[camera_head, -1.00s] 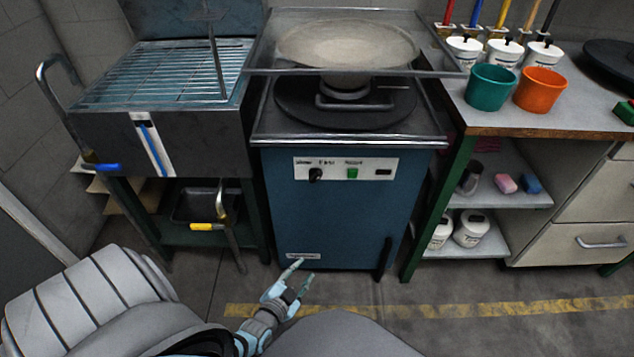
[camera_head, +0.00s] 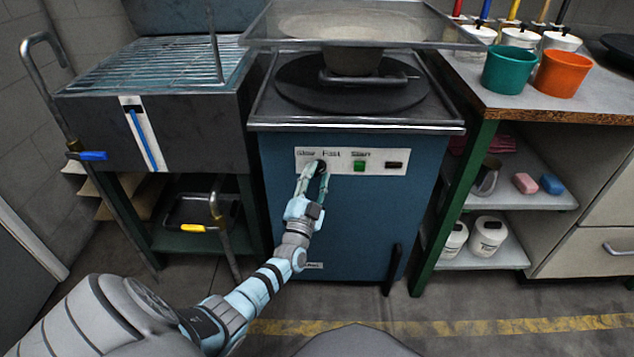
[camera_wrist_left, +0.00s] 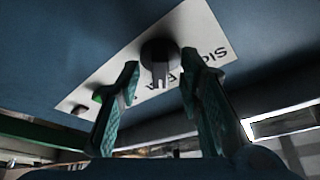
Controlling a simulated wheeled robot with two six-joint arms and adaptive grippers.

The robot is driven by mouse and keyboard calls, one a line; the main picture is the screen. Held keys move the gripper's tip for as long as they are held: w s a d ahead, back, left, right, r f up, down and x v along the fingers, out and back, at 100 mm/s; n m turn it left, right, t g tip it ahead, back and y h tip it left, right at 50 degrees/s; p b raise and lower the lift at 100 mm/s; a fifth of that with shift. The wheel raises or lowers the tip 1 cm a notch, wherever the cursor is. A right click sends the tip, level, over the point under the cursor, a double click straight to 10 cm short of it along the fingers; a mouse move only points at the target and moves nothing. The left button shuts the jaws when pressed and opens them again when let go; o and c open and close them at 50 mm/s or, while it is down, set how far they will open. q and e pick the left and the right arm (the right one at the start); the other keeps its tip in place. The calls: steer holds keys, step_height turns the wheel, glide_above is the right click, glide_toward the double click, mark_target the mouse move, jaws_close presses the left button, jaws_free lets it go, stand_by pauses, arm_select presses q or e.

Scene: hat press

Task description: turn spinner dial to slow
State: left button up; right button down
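The black spinner dial (camera_head: 322,165) sits on the white control panel (camera_head: 384,155) of the blue machine, below the labels "Slow" and "Fast". My left gripper (camera_head: 314,173) is in front of the panel, its fingers partly covering the dial. In the left wrist view the dial (camera_wrist_left: 160,53) shows between the two open fingertips, with a gap on each side. I cannot tell whether the fingertips reach its depth. The dial's ridge lies between the words, but its exact setting is unclear. My right gripper is not in view.
A green button (camera_head: 359,166) and a dark switch (camera_head: 395,165) are to the right of the dial. Above are the round black plate (camera_head: 300,95) and a clear guard. A sink-like unit with a grate (camera_head: 160,65) stands left, a workbench with a green cup (camera_head: 508,70) right.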

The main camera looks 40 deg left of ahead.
arm_select(q)
steer(key=shift+c, duration=0.4)
jaws_close()
